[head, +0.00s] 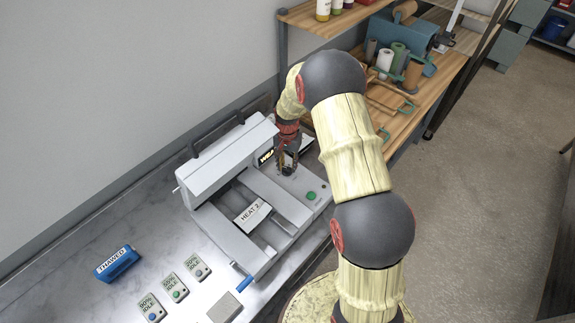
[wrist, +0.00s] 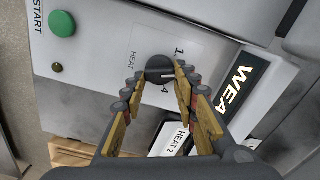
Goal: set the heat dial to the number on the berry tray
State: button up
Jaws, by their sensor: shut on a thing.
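The heat dial (wrist: 158,67) is a black round knob on a pale panel marked HEAT, with a 1 and a 4 showing beside it. A short white pointer line on it points right in the wrist view. My gripper (wrist: 164,76) has its fingertips on either side of the dial, shut on it. In the head view my gripper (head: 288,164) reaches down onto the right part of the grey machine (head: 215,171). I see no berries.
A green START button (wrist: 62,23) and a small dark knob (wrist: 57,67) are on the panel. A blue block (head: 117,263) and several small cards with coloured dots (head: 174,288) lie on the marble counter. Wooden shelves (head: 425,85) with goods stand behind.

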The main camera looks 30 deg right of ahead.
jog(key=o, duration=1.2)
jog(key=shift+c, duration=0.2)
jog(key=shift+r, duration=0.15)
notch_tip(320, 180, up, 12)
